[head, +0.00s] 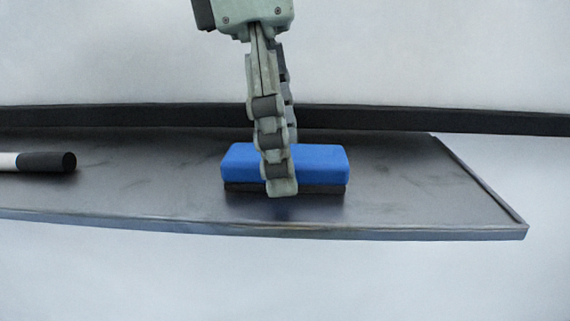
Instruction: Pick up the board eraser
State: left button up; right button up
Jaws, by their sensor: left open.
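The board eraser (325,162) has a blue top and a dark underside. It lies flat on the dark tray (420,190), right of the middle of the tray. My left gripper (282,175) points down from above at the eraser. One finger hangs in front of the eraser's near side and covers part of it. The other finger is mostly hidden behind the first one, and its tip seems to be behind the eraser. The gripper is open. I cannot tell whether the fingers touch the eraser. My right gripper is not in view.
A marker (38,162) with a white body and black end lies on the tray at the left. A black rail (400,119) runs along the back of the tray, against a pale wall. The tray has a raised lip at its right end. The tray between marker and eraser is clear.

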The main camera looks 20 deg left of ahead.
pick_arm(q)
jog(key=shift+c, duration=0.3)
jog(key=c, duration=1.2)
jog(key=shift+r, duration=0.15)
